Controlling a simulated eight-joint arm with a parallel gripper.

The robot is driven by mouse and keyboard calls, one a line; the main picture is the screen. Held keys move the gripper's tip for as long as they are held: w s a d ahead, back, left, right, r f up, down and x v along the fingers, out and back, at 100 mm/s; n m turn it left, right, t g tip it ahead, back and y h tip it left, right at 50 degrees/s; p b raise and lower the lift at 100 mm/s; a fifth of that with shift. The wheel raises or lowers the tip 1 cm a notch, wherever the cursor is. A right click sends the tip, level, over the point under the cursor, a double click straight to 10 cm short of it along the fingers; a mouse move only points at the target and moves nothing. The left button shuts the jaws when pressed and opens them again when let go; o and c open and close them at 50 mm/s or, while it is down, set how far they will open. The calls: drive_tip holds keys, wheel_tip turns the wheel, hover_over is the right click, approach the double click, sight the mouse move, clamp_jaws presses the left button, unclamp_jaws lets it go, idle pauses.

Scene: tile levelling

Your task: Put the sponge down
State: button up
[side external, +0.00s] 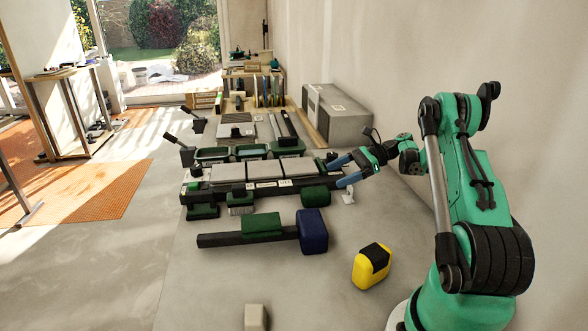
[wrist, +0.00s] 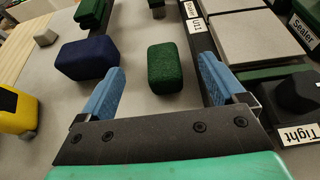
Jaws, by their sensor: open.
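A dark green block with a rough, sponge-like surface, which I take as the sponge (side external: 315,195), rests on the grey surface at the near right end of the row of tiles. In the wrist view the sponge (wrist: 166,70) shows between my two blue fingers, with a gap on each side. My gripper (side external: 341,171) is open and empty. In the side view its fingers are above and to the right of the sponge, apart from it. In the wrist view my gripper (wrist: 162,66) shows both fingers spread wide.
A dark blue block (side external: 313,231) stands close in front of the sponge. A yellow and black block (side external: 366,271) and a pale small block (side external: 256,318) are nearer. A black bar with a green pad (side external: 262,225) lies left of the blue block. Grey tiles (side external: 268,175) sit behind on a labelled rack.

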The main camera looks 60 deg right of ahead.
drive_tip(key=shift+s+d+r, duration=0.2)
drive_tip(key=shift+r, duration=0.05)
drive_tip(key=w+a+r+n+g+h, duration=0.2)
drive_tip(key=a+r+n, duration=0.25)
drive_tip(key=a, duration=0.35)
drive_tip(key=w+a+r+n+g+h, duration=0.3)
drive_tip(key=a+n, duration=0.3)
drive_tip(key=a, duration=0.2)
drive_tip(key=s+a+n+t+h, duration=0.2)
drive_tip(key=s+a+n+h, duration=0.2)
drive_tip(key=s+a+n, duration=0.3)
drive_tip(key=a+n, duration=0.4)
drive_tip(key=n, duration=0.5)
drive_tip(key=shift+s+t+h, duration=0.3)
